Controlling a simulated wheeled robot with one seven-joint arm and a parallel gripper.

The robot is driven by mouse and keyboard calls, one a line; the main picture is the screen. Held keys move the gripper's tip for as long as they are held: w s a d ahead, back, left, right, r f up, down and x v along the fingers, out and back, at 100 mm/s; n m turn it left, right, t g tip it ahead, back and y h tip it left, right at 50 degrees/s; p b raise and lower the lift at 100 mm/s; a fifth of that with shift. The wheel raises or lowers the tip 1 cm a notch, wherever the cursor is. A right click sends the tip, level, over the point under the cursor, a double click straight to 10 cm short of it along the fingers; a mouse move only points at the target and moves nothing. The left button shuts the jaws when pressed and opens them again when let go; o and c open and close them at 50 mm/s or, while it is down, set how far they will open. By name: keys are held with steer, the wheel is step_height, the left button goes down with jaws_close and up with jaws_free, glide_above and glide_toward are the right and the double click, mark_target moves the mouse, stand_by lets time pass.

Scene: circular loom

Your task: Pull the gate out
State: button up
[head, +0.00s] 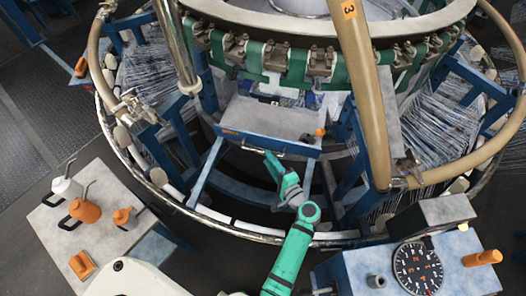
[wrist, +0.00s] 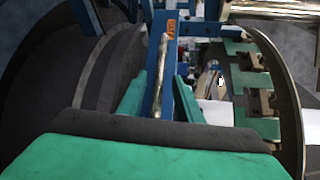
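The gate (head: 268,116) is a grey plate with a blue front edge, low in the middle of the loom in the head view. A metal bar handle (head: 264,150) runs along its front. In the wrist view the gate's blue front (wrist: 171,62) and its handle (wrist: 160,78) stand upright in the picture. My green gripper (head: 272,160) is at the handle in the head view. In the wrist view its two fingers (wrist: 158,96) are apart, one on each side of the handle and blue front. I cannot tell whether either finger touches them.
Blue rails (head: 207,171) run from the gate toward the outer ring (head: 240,231). Tan curved pipes (head: 360,90) frame the loom. A side table (head: 50,240) with oil cans is at left. A blue cabinet with a dial (head: 418,268) is at right. Dark floor lies between the rails.

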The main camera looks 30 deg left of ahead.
mark_target(262, 151)
steer(key=shift+x, duration=3)
jaws_close()
